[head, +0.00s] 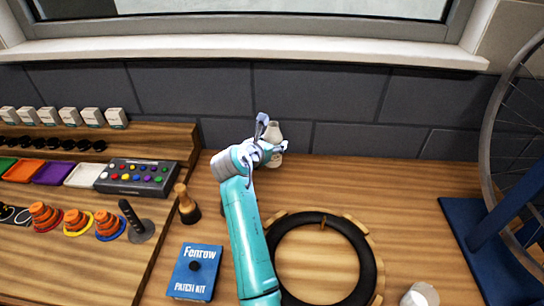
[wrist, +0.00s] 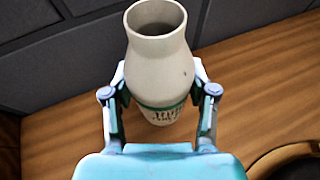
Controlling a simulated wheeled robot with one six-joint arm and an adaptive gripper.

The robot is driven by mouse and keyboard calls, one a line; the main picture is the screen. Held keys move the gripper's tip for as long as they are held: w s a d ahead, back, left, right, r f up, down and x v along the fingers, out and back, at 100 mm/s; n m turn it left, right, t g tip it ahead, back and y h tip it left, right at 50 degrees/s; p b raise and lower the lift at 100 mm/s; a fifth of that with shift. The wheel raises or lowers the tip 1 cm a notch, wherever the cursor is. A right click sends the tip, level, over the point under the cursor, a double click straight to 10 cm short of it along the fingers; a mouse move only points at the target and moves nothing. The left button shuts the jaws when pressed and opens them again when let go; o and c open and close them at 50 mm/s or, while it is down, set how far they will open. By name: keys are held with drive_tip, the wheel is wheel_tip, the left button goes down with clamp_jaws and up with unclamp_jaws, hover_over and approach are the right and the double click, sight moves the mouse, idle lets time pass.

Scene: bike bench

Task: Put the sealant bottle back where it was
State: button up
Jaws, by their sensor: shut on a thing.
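The sealant bottle is off-white with an open round mouth and a green band with dark lettering. In the wrist view the bottle (wrist: 160,65) stands between the two fingers of my gripper (wrist: 160,95), which is shut on its body. In the head view the bottle (head: 274,133) shows near the back wall, partly hidden behind my gripper (head: 265,150). It looks roughly upright. Whether its base touches the bench cannot be told.
A black tyre (head: 368,262) on a wooden ring lies right of my arm. A blue patch kit box (head: 195,272) and a wooden-handled brush (head: 187,205) are to the left. A blue wheel stand (head: 480,250) is at right. The bench between bottle and stand is clear.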

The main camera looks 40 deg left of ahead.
drive_tip(key=shift+f, duration=2.35)
drive_tip(key=shift+f, duration=0.15)
drive_tip(key=o, duration=1.3)
drive_tip(key=shift+s+r, duration=0.15)
drive_tip(key=shift+r, duration=0.05)
drive_tip(key=v, duration=1.1)
drive_tip(key=shift+s+d+r, duration=0.1)
drive_tip(key=shift+s+d, duration=0.1)
drive_tip(key=shift+s, duration=0.15)
